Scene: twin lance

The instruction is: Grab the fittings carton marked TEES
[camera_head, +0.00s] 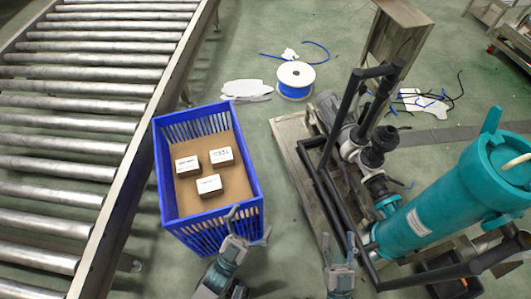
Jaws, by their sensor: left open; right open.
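Three small white-topped cartons lie apart on the brown floor of a blue crate (158,165). One carton (187,165) is at the left, one carton (221,156) at the upper right and one carton (208,185) nearest me. Each has dark print on top, too small to read surely; the upper right one's print is largest and may say TEES. My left gripper (249,222) is open and empty, overlapping the crate's near right corner in the picture. I cannot tell whether it touches the crate. My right gripper (338,245) is open and empty, right of the crate.
A roller conveyor (95,75) runs along the left, close to the crate. A teal cylinder (430,215) and a dark pipe frame (320,185) with a pump stand at the right. A blue-and-white spool (295,80) and loose scraps lie on the green floor behind.

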